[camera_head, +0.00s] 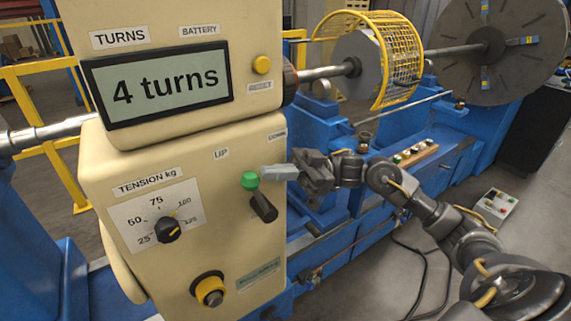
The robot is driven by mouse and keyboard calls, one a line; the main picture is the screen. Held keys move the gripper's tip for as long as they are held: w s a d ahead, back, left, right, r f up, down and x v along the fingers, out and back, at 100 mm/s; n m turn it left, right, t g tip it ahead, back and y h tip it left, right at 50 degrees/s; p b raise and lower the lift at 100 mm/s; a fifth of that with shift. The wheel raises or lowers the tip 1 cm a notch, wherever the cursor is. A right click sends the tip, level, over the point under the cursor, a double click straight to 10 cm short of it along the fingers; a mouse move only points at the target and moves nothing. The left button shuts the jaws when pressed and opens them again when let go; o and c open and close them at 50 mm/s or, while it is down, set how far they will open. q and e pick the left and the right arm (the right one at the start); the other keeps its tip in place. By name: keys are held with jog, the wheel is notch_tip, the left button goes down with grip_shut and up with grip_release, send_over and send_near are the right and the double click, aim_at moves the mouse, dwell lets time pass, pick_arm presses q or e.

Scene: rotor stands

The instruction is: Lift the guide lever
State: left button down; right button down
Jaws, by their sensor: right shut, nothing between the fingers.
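The guide lever (264,207) is a dark handle that sticks out of the cream machine's front panel, below the "UP" and "DOWN" labels. It points down and to the right. A green round knob (250,181) sits just above it. My right gripper (264,173) comes in from the right with its grey fingers together and empty. Its fingertips are just right of the green knob and above the lever. I cannot tell whether they touch the knob. My left gripper is out of view.
A small control box (495,207) lies on the floor at right.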

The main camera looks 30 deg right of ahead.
jog(key=shift+a+p, duration=0.3)
jog(key=shift+a, duration=0.4)
jog(key=shift+d+r+p, duration=0.3)
jog(key=shift+r+p, duration=0.05)
jog(key=shift+r, duration=0.05)
jog(key=s+d+b, duration=0.1)
jog(key=d+b, duration=0.3)
jog(key=d, duration=0.8)
jog(key=shift+d+f, duration=0.25)
jog(key=shift+d, duration=0.05)
